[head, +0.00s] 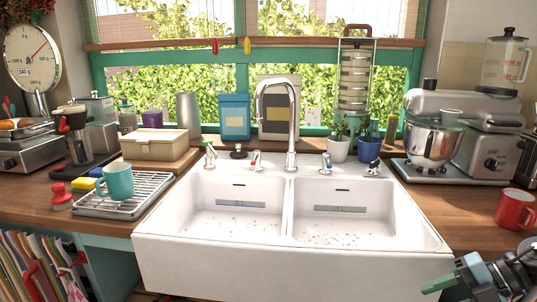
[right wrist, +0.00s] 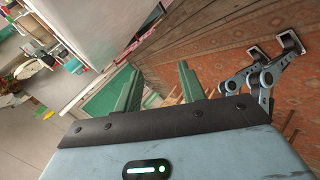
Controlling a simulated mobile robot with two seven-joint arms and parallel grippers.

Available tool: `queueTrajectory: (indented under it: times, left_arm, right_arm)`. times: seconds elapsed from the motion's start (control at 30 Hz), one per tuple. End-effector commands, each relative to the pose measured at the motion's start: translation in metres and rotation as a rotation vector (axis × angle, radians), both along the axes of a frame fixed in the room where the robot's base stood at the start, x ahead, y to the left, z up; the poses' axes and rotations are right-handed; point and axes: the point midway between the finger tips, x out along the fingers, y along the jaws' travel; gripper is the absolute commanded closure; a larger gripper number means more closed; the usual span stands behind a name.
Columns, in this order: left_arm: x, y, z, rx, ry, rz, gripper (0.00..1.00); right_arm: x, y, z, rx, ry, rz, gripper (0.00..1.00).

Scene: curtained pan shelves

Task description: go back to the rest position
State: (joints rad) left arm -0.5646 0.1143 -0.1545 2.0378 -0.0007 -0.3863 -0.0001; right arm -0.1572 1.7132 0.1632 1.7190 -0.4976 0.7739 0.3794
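My right gripper (head: 437,287) enters the head view at the lower right corner, in front of the white double sink (head: 290,262). Its green fingers also show in the right wrist view (right wrist: 157,70). They stand apart with nothing visible between them, so it is open and empty. In that view the fingers are over a patterned reddish floor (right wrist: 215,60), near a pale surface at the upper left. My left gripper is not in view.
The counter carries a turquoise mug (head: 118,182) on a wire rack (head: 145,205), a red mug (head: 515,210) at the right, and a stand mixer (head: 435,145). A tall faucet (head: 292,120) rises behind the sink. The basins look empty apart from specks.

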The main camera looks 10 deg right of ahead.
Motion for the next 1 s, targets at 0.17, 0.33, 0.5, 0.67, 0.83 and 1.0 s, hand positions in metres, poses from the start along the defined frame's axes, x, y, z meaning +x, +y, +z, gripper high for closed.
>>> queueTrajectory:
  times: [0.17,0.33,0.5,0.67,0.83,1.0]
  left_arm:
    - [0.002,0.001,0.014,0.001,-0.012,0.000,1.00]
    - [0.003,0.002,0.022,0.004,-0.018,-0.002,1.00]
    - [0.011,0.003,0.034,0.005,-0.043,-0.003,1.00]
    - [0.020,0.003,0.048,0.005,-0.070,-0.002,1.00]
    - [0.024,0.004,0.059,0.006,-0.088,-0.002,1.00]
    - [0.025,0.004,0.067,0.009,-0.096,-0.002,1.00]
  right_arm:
    - [-0.028,-0.001,-0.044,0.193,-0.013,-0.234,0.60]
    - [-0.059,0.004,-0.086,0.338,0.005,-0.470,0.60]
    - [-0.095,0.017,-0.127,0.456,0.053,-0.715,0.60]
    - [-0.134,0.040,-0.162,0.547,0.129,-0.945,0.60]
    - [-0.178,0.076,-0.193,0.628,0.244,-1.180,0.60]
    - [-0.219,0.127,-0.214,0.697,0.397,-1.392,0.60]
